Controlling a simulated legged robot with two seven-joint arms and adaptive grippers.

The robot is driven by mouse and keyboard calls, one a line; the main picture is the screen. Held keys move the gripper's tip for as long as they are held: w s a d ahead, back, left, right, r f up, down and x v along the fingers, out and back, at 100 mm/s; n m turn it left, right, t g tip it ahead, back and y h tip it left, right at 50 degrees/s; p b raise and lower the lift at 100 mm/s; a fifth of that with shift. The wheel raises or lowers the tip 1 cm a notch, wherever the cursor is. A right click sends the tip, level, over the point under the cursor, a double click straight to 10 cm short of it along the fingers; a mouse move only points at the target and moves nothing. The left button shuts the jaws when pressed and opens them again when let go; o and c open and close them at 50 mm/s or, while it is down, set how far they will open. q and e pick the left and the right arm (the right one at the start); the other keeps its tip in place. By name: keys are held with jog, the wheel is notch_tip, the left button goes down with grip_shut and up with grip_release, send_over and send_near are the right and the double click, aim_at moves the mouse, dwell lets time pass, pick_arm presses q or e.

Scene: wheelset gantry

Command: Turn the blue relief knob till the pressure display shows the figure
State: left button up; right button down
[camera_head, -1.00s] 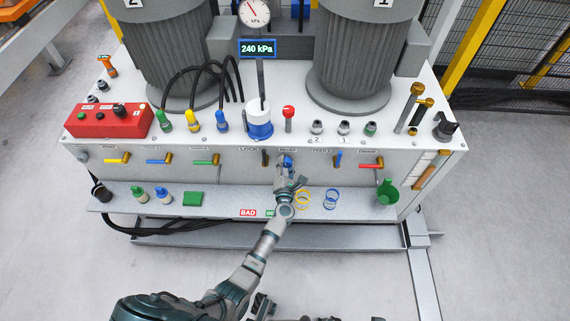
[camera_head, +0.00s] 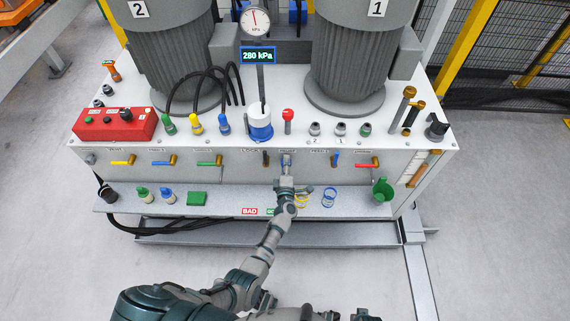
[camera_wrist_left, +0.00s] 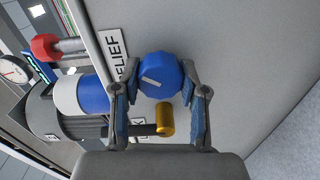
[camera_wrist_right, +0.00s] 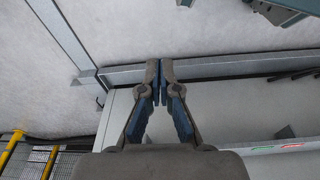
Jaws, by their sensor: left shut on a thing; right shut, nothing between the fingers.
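The blue relief knob (camera_wrist_left: 161,76) sits on the front panel beside the RELIEF label (camera_wrist_left: 116,50). In the left wrist view it is between the fingers of my left gripper (camera_wrist_left: 160,95), which is shut on it. A pale mark on the knob's face is tilted. In the head view my left gripper (camera_head: 286,172) hides most of the knob. The pressure display (camera_head: 258,56) reads 280 kPa. The dial gauge (camera_head: 255,22) stands above it. My right gripper (camera_wrist_right: 159,75) is shut and empty, away from the panel.
A row of coloured valve handles lines the panel, including the red one (camera_head: 367,163) on the right. A yellow-ended lever (camera_wrist_left: 165,116) is close to my left fingers.

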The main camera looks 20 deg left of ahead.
pick_arm(q)
jog(key=shift+s+d+f+m+p, duration=0.1)
jog(key=shift+d+f+m+p, duration=0.1)
jog(key=shift+m, duration=0.55)
jog(key=shift+d+f+m+p, duration=0.1)
jog(key=shift+m+p, duration=0.05)
jog(key=shift+m, duration=0.6)
pick_arm(e)
jog(key=shift+s+f, duration=0.2)
jog(key=shift+f, duration=0.35)
jog(key=shift+s+f, duration=0.15)
jog(key=shift+f, duration=0.5)
pick_arm(q)
jog(key=o, duration=1.1)
jog(key=shift+f, duration=0.1)
jog(key=shift+o, duration=0.2)
pick_arm(e)
jog(key=shift+d+f, duration=0.1)
jog(key=shift+d, duration=0.05)
pick_arm(q)
jog(key=shift+r, duration=0.2)
jog(key=v, duration=1.1)
jog(key=shift+s+d, duration=0.2)
jog(key=shift+s, duration=0.1)
